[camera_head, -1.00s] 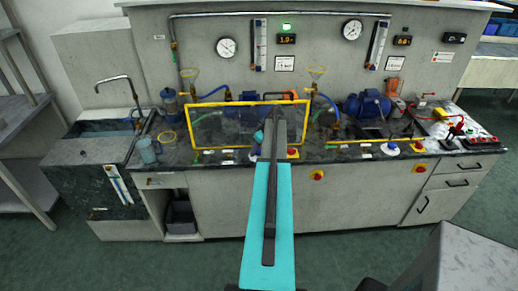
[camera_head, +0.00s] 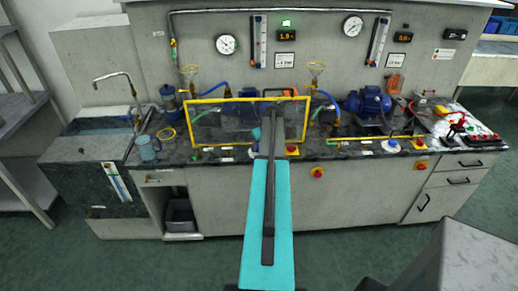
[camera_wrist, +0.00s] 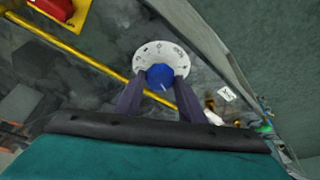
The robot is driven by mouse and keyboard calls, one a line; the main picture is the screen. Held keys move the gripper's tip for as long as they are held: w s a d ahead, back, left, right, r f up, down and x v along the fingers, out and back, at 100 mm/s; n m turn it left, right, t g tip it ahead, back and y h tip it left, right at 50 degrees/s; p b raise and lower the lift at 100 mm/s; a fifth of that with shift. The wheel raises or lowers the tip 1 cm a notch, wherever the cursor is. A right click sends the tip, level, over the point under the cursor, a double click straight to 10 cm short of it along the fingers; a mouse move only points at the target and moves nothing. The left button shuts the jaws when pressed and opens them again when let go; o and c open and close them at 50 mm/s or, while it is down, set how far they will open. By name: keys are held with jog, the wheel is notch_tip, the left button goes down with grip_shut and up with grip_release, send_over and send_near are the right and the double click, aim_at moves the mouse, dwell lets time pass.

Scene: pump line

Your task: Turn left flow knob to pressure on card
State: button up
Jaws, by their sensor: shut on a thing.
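In the wrist view, my gripper (camera_wrist: 158,82) has its two dark fingers shut on the sides of a blue knob (camera_wrist: 160,74). The knob sits on a round white dial (camera_wrist: 151,54) with dark marks too small to read. A pale pointer line shows on the knob's lower side. In the head view my own arm hides the gripper and this knob. The left card (camera_head: 285,61) is on the back panel, its print too small to read. Above it, the left digital display (camera_head: 286,36) seems to show 1.9. The left round gauge (camera_head: 226,44) is beside it.
A yellow-framed clear guard (camera_head: 193,126) stands on the bench by my arm. A red knob on a yellow plate (camera_wrist: 55,8) and a yellow bar (camera_wrist: 85,60) lie near the held knob. Another blue-and-white knob (camera_head: 391,147) is to the right.

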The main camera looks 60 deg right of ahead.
jog(key=shift+m+h+b, duration=0.3)
jog(key=shift+m+b, duration=0.25)
jog(key=shift+m, duration=0.15)
jog(key=o, duration=1)
jog(key=shift+o, duration=0.2)
jog(key=b+v, duration=0.4)
jog(key=v, duration=1)
jog(key=shift+w+f, duration=0.1)
